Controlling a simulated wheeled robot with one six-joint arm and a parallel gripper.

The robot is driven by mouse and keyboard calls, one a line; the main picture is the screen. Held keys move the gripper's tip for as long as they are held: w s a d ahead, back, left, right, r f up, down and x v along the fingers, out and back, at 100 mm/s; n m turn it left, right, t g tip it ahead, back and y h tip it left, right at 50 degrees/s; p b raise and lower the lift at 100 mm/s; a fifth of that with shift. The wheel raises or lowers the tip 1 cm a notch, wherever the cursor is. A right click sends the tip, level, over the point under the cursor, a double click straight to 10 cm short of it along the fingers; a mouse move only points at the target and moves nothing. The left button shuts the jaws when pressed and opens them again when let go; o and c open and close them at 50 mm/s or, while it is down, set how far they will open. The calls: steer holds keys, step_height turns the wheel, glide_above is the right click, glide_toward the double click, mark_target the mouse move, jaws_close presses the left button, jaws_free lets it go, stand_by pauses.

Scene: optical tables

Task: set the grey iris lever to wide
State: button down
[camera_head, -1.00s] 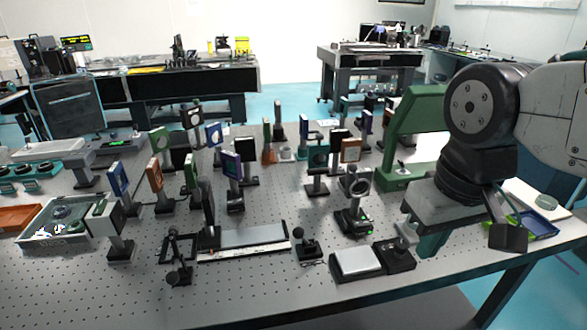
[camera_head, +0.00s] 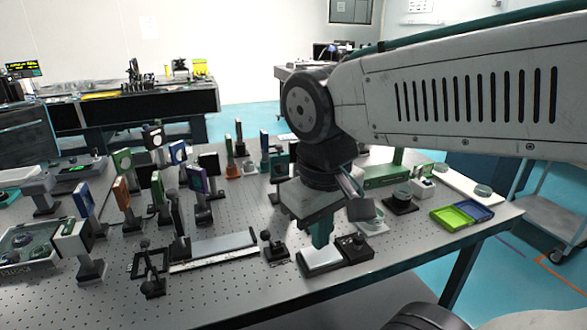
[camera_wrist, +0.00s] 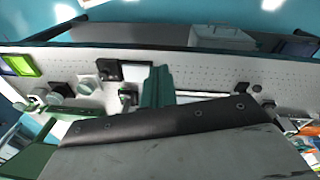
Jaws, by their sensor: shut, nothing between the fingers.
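I cannot make out the grey iris lever in either current view. The spot where a round mount on a post stood in the earlier head view is now covered by my arm and wrist. My gripper (camera_head: 320,242) points down over the front right part of the perforated table (camera_head: 225,277). Its green fingers are together with nothing seen between them, and they also show in the wrist view (camera_wrist: 157,85). In the head view the fingertips overlap the back of a white-topped block (camera_head: 322,261); I cannot tell if they touch it.
A black box with a knob (camera_head: 356,248) stands beside the white-topped block. A small black joystick-like post (camera_head: 272,247) is to the left. A yellow-green and blue tray (camera_head: 457,217) lies to the right. Many mounted optics (camera_head: 198,182) crowd the table's left and middle.

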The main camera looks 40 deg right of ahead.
steer(key=w+d+h, duration=0.1)
steer(key=w+h, duration=0.5)
steer(key=w, duration=0.9)
steer(key=w+d+m+g+h, duration=0.1)
steer(key=w+h, duration=0.5)
steer(key=w, duration=0.9)
steer(key=shift+d+r, duration=0.4)
steer(key=shift+d, duration=0.35)
steer(key=shift+d, duration=0.1)
steer(key=s+d+f, duration=0.1)
steer(key=d+f, duration=0.1)
steer(key=d, duration=0.3)
steer(key=s+d+f, duration=0.2)
steer(key=d+f, duration=0.1)
steer(key=d, duration=0.3)
steer(key=shift+s+d+f, duration=0.15)
steer(key=shift+s+f, duration=0.1)
steer(key=shift+r, duration=0.1)
